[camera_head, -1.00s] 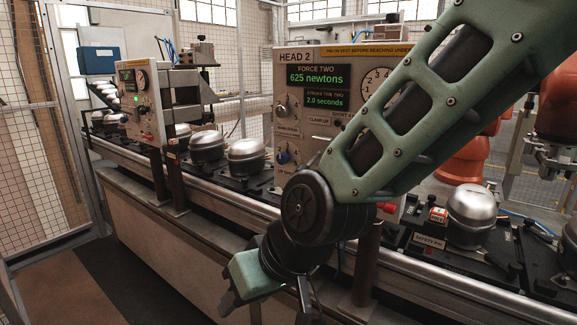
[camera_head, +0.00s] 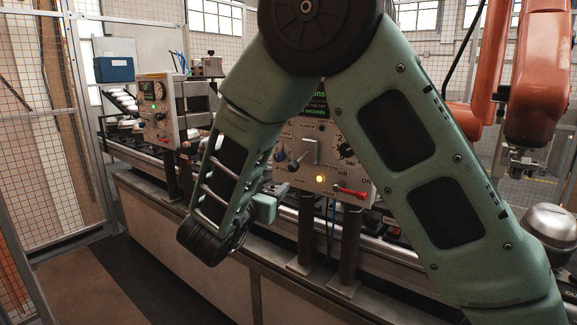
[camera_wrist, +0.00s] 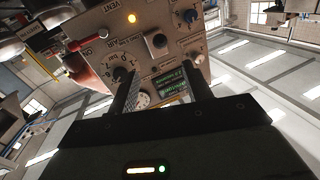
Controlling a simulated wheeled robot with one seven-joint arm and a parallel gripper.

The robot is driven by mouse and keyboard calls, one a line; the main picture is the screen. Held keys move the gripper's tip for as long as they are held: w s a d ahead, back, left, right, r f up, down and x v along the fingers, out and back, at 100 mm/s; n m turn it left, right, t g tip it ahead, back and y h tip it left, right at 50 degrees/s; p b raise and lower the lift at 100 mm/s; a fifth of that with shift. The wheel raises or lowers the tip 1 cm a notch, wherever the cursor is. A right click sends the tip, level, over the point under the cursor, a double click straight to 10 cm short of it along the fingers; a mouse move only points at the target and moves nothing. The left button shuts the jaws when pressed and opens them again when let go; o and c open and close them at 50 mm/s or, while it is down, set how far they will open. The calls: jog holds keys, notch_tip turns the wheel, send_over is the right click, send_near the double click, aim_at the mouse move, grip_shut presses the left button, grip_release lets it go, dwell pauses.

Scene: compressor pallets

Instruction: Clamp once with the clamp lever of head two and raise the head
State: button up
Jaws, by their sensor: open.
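The head two panel (camera_head: 325,152) stands ahead of me, its upper part hidden by my arm. A lever with a black knob (camera_head: 294,166) juts from a pale plate on it, and looks like the clamp lever. In the wrist view the black knob (camera_wrist: 160,41) shows beyond the fingers, near an amber lit lamp (camera_wrist: 139,78). My gripper (camera_head: 273,197) is in front of the panel, lower left of the lever and apart from it. In the wrist view my gripper (camera_wrist: 159,79) has its two fingers spread, with nothing between them.
A red air handle (camera_head: 350,192) is at the panel's lower right. The head one station (camera_head: 160,110) stands farther left along the conveyor. A silver compressor (camera_head: 550,222) is at the right. An orange robot arm (camera_head: 535,80) hangs behind. The floor in front of the bench is clear.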

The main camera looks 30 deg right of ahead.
aim_at(296, 163)
jog(key=p+x, duration=0.3)
jog(key=x, duration=1.4)
jog(key=shift+p, duration=0.35)
jog(key=shift+a, duration=0.1)
grip_shut()
